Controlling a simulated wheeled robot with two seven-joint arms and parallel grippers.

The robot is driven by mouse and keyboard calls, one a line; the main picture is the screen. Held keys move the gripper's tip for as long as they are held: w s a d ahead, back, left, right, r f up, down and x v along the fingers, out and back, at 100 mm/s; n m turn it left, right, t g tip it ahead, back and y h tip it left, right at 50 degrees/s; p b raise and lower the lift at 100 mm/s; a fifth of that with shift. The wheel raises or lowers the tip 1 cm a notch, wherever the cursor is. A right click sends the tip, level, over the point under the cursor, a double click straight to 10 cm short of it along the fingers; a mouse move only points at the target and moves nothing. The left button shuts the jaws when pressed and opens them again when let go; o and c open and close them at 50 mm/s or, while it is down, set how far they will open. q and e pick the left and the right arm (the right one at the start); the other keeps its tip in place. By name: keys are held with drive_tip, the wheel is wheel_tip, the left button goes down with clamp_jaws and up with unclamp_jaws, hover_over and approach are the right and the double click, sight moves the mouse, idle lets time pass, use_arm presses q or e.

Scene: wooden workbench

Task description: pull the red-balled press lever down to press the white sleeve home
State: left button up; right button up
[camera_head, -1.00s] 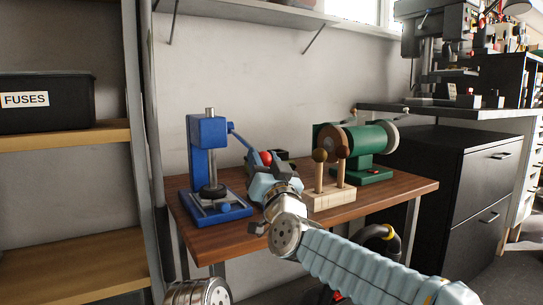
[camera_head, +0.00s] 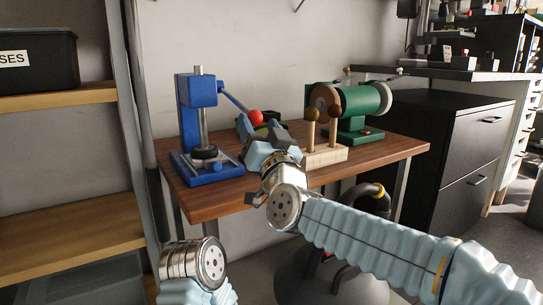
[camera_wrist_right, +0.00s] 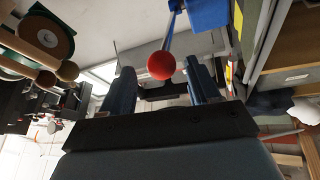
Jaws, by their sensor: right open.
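The blue press (camera_head: 190,125) stands at the left end of the workbench, with a grey vertical rod over a dark round piece (camera_head: 205,152) on its base. I cannot clearly make out the white sleeve. My right gripper (camera_head: 260,129) is open at the ball. In the right wrist view the red ball (camera_wrist_right: 161,66) sits between the two fingertips, with a gap on each side. My left gripper is out of view.
A wooden block with two ball-topped pegs (camera_head: 325,154) and a green machine (camera_head: 352,108) stand right of my right gripper on the wooden workbench (camera_head: 215,203). The front of the bench is clear.

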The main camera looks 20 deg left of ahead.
drive_tip(key=b+v, duration=0.1)
drive_tip(key=v, duration=0.9)
drive_tip(key=shift+d, duration=0.15)
drive_tip(key=shift+s+f, duration=0.1)
drive_tip(key=shift+s, duration=0.05)
